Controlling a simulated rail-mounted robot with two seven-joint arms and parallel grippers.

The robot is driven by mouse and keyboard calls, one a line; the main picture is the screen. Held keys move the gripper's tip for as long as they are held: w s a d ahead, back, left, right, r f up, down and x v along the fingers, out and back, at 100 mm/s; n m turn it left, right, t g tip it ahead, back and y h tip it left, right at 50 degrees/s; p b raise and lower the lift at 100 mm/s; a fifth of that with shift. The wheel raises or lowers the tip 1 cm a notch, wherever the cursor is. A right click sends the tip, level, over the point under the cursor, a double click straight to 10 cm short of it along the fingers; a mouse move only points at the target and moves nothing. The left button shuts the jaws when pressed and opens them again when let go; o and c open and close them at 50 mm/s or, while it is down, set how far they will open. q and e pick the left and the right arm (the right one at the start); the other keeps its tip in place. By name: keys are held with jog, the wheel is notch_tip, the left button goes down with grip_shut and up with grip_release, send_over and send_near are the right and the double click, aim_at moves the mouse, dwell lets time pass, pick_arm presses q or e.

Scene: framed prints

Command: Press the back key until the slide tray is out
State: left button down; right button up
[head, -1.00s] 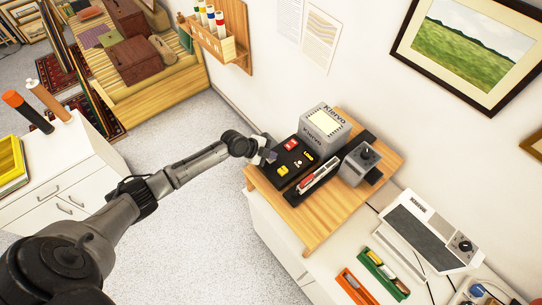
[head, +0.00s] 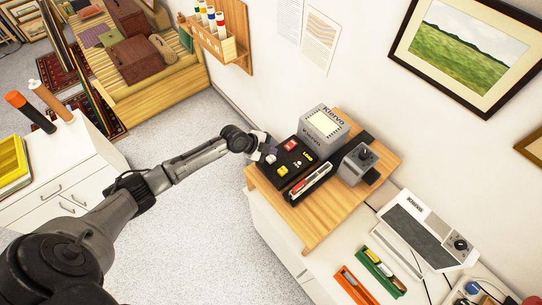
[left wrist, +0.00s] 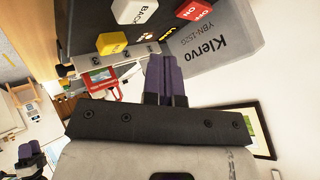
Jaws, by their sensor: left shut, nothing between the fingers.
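The black control panel (head: 276,186) lies on a wooden board and carries a red key (head: 290,145) and a yellow key (head: 283,171). In the left wrist view the white BACK key (left wrist: 134,11) sits between the yellow key (left wrist: 111,43) and the red OFF/ON key (left wrist: 194,9). My left gripper (head: 269,156) is at the panel's left edge. Its purple fingers (left wrist: 164,72) are shut and empty, below the keys in the wrist picture; contact with BACK does not show. The grey Klervo projector (head: 323,126) stands behind the panel. I cannot make out the slide tray for certain.
A dark holder with a red-and-white item (head: 311,183) lies along the panel's right side, with a grey device (head: 357,163) beyond. Right of the board are a green tray (head: 382,271) and an orange tray (head: 354,287). A small dark shape (left wrist: 30,160) may be my right gripper.

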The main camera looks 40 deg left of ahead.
aim_at(271, 159)
pick_arm(q)
jog(key=shift+r+p, duration=0.85)
jog(key=shift+r, duration=0.8)
